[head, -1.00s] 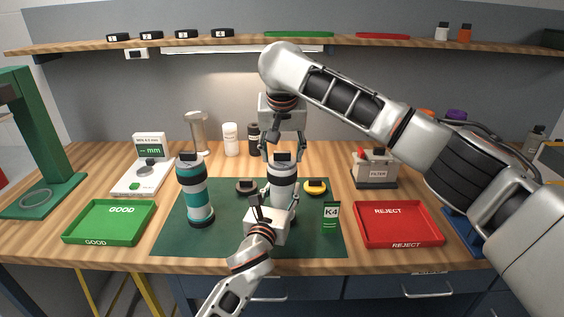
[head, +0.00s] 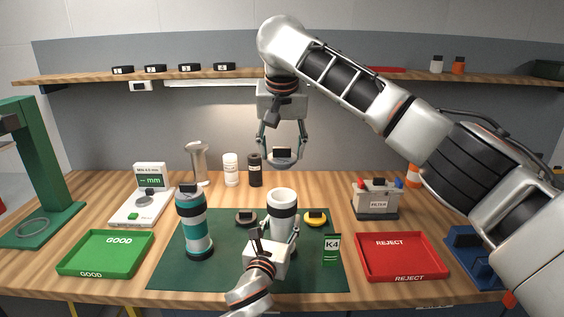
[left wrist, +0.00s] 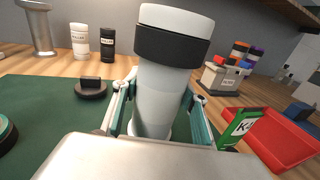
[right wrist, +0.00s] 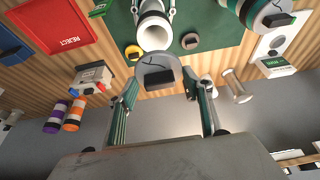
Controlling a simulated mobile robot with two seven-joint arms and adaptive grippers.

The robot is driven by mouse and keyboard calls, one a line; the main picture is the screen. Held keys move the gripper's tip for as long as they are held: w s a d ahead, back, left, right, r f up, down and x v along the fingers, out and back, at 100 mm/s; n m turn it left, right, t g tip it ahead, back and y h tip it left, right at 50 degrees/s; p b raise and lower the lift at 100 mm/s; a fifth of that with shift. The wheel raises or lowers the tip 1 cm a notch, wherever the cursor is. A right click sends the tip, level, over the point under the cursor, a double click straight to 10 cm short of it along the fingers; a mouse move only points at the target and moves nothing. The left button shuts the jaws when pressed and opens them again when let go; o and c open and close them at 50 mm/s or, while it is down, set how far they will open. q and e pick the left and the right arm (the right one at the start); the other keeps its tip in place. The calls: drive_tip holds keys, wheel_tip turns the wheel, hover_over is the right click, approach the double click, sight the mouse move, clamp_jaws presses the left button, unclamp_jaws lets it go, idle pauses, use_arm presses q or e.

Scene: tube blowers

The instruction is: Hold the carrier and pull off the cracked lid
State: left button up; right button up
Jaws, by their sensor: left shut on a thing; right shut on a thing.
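The carrier (head: 283,222) is a pale grey and white cylinder with a black band, upright on the green mat. Its top is open, and its open mouth shows in the right wrist view (right wrist: 154,36). My left gripper (left wrist: 155,112) is shut around the carrier's body from the front. The cracked lid (right wrist: 155,70) is a grey disc with a black knob and dark crack lines on its face. My right gripper (head: 282,158) is shut on the lid's rim. It holds the lid (head: 283,163) above the carrier, clear of it.
A teal-banded carrier (head: 194,228) stands left on the mat (head: 225,275). A dark lid (head: 246,218), a yellow lid (head: 315,218) and a K4 card (head: 332,247) are near the held carrier. The green GOOD tray (head: 105,252) is left, the red REJECT tray (head: 403,256) right; both look empty.

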drive_tip(key=shift+r, duration=0.1)
use_arm(q)
drive_tip(key=o, duration=1.3)
drive_tip(key=shift+o, duration=0.2)
drive_tip(key=shift+s, duration=0.1)
